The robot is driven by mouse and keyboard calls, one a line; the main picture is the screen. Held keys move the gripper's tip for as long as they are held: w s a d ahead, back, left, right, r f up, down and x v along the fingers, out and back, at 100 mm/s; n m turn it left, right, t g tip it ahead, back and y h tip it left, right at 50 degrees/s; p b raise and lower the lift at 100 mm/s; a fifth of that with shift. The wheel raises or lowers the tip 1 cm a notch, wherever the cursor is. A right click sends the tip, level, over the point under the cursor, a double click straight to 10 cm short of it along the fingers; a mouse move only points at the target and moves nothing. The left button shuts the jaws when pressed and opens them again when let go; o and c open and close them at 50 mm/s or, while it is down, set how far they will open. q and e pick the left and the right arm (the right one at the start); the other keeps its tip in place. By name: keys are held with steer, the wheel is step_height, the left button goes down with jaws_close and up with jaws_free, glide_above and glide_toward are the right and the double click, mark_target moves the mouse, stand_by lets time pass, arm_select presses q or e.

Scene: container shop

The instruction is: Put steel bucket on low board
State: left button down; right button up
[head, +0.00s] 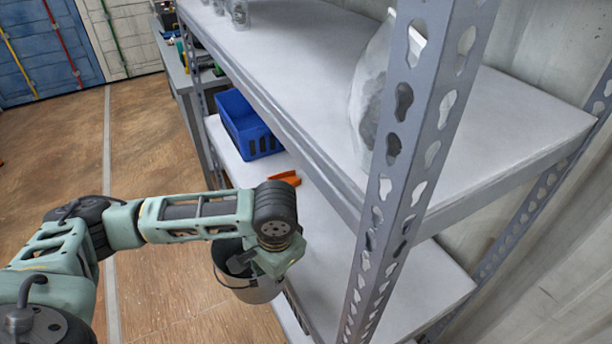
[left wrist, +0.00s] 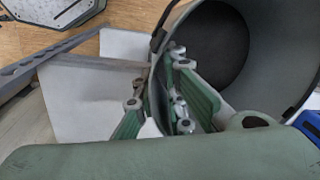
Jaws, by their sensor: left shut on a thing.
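The steel bucket (head: 249,289) hangs from my left gripper (head: 262,262) in the head view, in front of the shelf rack and beside the edge of the lower board. In the left wrist view the bucket (left wrist: 285,50) shows its open mouth and dark inside, and the green fingers of my left gripper (left wrist: 165,105) are shut on its rim. The low board (head: 318,215) is the white lower shelf; its middle and near part look bare. The gripper and wrist hide part of the bucket. My right gripper is not in view.
A blue basket (head: 246,126) and an orange object (head: 285,178) are on the low board toward the back. A perforated metal post (head: 395,150) stands at the front right. The upper board (head: 300,60) holds a clear wrapped item (head: 368,95) and overhangs the lower one.

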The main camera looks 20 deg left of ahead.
arm_select(q)
steer(key=w+d+f+p, duration=0.2)
steer(key=w+d, duration=0.8)
steer(key=w, duration=0.5)
steer(key=shift+f+m, duration=0.15)
steer(key=shift+m, duration=0.15)
steer(key=shift+w, duration=0.1)
steer(key=c, duration=1.8)
jaws_free()
steer(key=shift+d+f, duration=0.1)
